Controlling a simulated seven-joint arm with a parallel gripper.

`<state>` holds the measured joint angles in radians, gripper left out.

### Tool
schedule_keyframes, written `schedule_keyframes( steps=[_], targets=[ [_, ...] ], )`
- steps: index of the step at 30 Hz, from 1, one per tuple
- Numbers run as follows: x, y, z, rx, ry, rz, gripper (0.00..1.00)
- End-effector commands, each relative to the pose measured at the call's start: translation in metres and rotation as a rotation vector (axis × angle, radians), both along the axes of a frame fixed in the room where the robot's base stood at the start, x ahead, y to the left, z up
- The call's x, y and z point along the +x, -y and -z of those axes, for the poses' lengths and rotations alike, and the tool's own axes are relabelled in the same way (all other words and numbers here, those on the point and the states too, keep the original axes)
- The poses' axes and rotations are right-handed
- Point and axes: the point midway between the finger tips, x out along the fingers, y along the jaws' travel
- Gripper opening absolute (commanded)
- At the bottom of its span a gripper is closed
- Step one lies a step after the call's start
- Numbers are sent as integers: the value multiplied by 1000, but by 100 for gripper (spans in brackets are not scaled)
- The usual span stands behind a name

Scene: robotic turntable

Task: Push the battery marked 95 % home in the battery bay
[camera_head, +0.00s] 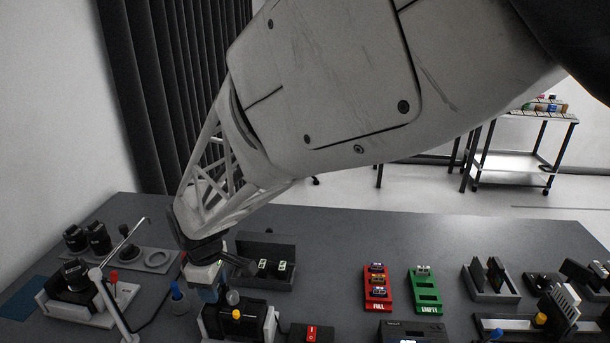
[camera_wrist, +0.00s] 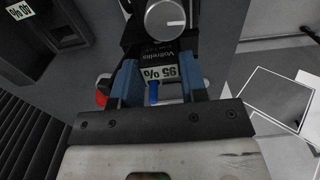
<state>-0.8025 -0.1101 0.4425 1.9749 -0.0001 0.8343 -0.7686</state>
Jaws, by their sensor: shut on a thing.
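The battery marked 95 % (camera_wrist: 157,72) is a black block with a pale label, and the label faces the camera in the wrist view. My gripper (camera_wrist: 160,84) is shut on it, with one blue finger on each side. A blue peg-like part shows just below the label. In the head view my gripper (camera_head: 208,288) is low over a dark device with a white side (camera_head: 236,323) at the front, which seems to be the battery bay. A silver knob (camera_wrist: 167,19) shows just beyond the battery. The battery's lower end is hidden, so I cannot tell how deep it sits.
A grey box (camera_head: 266,272) with labelled batteries stands close behind my gripper. A red switch box (camera_head: 312,332) is to the right. A red FULL rack (camera_head: 377,290) and a green EMPTY rack (camera_head: 426,291) stand farther right. A lamp-like arm (camera_head: 113,300) and camera parts crowd the left.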

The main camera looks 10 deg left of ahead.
Motion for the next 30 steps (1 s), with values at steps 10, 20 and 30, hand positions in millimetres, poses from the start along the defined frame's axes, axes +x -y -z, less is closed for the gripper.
schedule_keyframes(
  steps=[10,20,30],
  targets=[
    [0,0,5,0,0,0,47],
    [1,0,5,0,1,1,68],
    [2,-1,-11,3,4,1,69]
  ],
)
